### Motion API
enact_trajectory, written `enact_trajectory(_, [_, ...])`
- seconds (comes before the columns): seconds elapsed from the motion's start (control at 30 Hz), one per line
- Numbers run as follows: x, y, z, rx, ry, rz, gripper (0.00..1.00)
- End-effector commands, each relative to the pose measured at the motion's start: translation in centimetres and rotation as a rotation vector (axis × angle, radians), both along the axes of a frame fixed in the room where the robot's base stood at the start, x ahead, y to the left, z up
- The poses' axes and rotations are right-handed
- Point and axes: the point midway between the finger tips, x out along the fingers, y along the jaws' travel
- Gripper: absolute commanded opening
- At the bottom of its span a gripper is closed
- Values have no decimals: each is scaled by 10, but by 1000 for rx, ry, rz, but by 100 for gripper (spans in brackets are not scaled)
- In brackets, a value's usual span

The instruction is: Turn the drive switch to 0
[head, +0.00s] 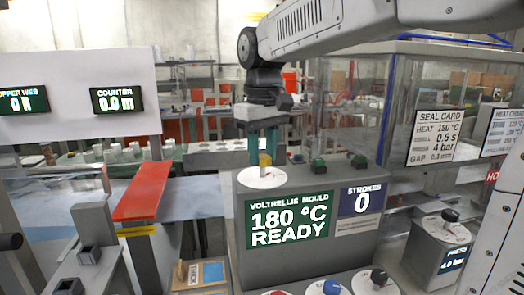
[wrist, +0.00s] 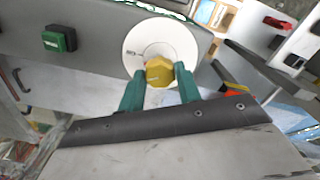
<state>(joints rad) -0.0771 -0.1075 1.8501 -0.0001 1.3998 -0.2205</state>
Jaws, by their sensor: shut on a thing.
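A yellow knob (head: 264,160) stands on a round white dial plate (head: 262,178) on top of the grey Voltrellis mould console (head: 225,210). In the wrist view the knob (wrist: 159,74) is faceted, and its dial plate (wrist: 172,37) has a small dark mark at the left that I cannot read. My gripper (head: 264,152) points down over the dial, and its green fingers (wrist: 160,86) are shut on the yellow knob, one on each side. The knob's setting is too small to tell, and no drive label is legible.
Two green buttons (head: 318,165) sit right of the dial. Red, blue (head: 329,288) and black knobs line the console's lower front. A press box (head: 440,250) with a black knob stands at right. A red-topped bar (head: 141,190) is at left. The console's screen reads 180 °C READY, strokes 0.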

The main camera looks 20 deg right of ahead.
Motion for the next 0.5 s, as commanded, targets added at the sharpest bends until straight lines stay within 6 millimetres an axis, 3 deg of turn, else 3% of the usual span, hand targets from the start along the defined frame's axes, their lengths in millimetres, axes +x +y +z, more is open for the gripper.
enact_trajectory(0.5, [0, 0, 1, 0, -3, 488, 11])
